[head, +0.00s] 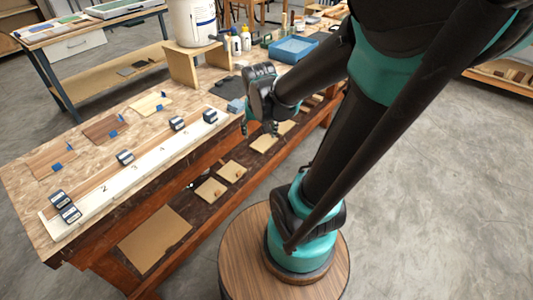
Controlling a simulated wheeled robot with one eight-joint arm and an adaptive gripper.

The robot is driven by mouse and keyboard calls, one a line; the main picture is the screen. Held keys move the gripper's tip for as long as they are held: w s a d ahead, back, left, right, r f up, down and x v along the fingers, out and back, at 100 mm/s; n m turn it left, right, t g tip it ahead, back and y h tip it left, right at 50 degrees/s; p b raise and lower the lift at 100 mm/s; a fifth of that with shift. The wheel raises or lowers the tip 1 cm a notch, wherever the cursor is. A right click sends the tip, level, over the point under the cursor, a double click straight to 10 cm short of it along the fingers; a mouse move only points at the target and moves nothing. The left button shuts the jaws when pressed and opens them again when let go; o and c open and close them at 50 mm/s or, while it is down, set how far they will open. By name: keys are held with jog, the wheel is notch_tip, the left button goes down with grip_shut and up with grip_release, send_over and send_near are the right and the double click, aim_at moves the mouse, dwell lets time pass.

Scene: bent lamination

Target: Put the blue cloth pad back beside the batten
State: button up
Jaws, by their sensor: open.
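A small blue-grey piece (236,105), which looks like the blue cloth pad, lies at the bench's right edge, just left of my gripper. My gripper (258,128) is open and points down by that edge. My arm partly hides the area, and I cannot tell whether the gripper touches the pad. A thin brown batten (98,177) runs along the back edge of a long white numbered strip (135,172). Several dark blue blocks (125,157) sit along the batten and strip.
Wooden sample pieces (107,127) with blue clips lie behind the batten. A wooden stand (197,65) carries a white bucket (193,22). Bottles and a blue tray (293,49) stand farther back. A lower shelf (190,212) holds flat panels. Open floor lies to the right.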

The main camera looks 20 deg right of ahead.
jog(key=s+f+n, duration=0.2)
jog(key=s+f, duration=0.2)
jog(key=s, duration=0.3)
jog(key=shift+s+d+f+n+t+y, duration=0.25)
jog(key=shift+s+n+t+y, duration=0.05)
jog(key=shift+n+y, duration=0.1)
